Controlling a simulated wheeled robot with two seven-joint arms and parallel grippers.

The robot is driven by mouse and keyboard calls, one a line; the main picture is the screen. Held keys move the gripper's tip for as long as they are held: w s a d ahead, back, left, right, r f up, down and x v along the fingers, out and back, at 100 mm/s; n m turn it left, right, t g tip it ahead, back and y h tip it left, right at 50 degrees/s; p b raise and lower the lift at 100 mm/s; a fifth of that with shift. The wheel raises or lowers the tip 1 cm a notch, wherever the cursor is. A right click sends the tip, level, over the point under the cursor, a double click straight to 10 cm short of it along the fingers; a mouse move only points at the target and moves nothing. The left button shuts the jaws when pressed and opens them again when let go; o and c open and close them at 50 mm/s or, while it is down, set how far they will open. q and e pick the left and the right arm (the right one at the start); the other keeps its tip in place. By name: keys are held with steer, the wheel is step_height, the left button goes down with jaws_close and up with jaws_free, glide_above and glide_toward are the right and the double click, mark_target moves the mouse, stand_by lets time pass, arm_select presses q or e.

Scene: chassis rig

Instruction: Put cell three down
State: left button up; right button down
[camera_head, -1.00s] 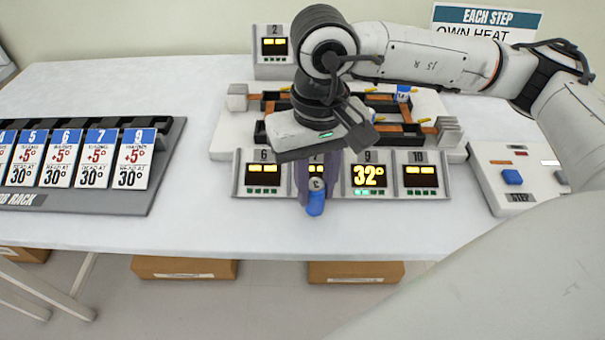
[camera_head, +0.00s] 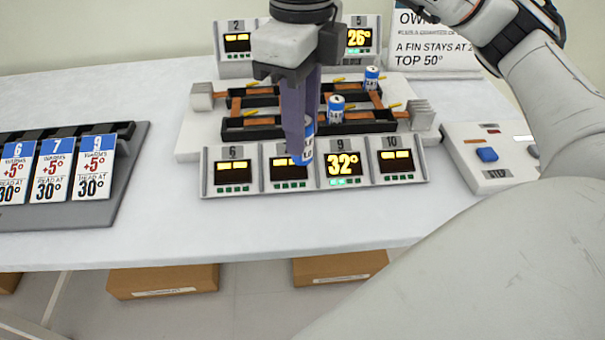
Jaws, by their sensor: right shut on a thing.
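My right gripper (camera_head: 296,140) points down and is shut on a blue and white cell (camera_head: 308,148). The purple fingers hide part of this cell, and its number cannot be read now. It is nearly upright, in front of the chassis rig (camera_head: 190,142) and overlapping the display marked 9's left neighbour in the picture. I cannot tell whether it touches anything below. Two other blue and white cells stand in the rig: one near the middle (camera_head: 336,110) and one at the back right (camera_head: 371,78). My left gripper is not in view.
The front display row has a panel marked 6 (camera_head: 233,172), one marked 9 reading 32° (camera_head: 343,167) and one marked 10 (camera_head: 397,163). A card rack (camera_head: 100,190) lies left. A STEP box (camera_head: 490,160) stands right. The table front (camera_head: 230,235) is clear.

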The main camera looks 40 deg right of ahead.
steer(key=shift+r+m, duration=0.1)
steer(key=shift+m, duration=0.4)
step_height(320, 180, down, 5)
steer(key=shift+s+d+f+b, duration=0.1)
steer(key=shift+b, duration=0.35)
steer(key=shift+f, duration=2.3)
steer(key=shift+f+b, duration=0.45)
steer(key=shift+b, duration=0.15)
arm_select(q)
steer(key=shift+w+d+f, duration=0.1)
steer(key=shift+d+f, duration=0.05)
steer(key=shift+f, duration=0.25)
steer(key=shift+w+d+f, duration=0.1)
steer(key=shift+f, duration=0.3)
arm_select(e)
steer(key=shift+f, duration=0.1)
steer(key=shift+f, duration=0.15)
steer(key=c, duration=1.5)
jaws_free()
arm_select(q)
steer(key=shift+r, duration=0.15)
arm_select(e)
steer(key=shift+o, duration=0.2)
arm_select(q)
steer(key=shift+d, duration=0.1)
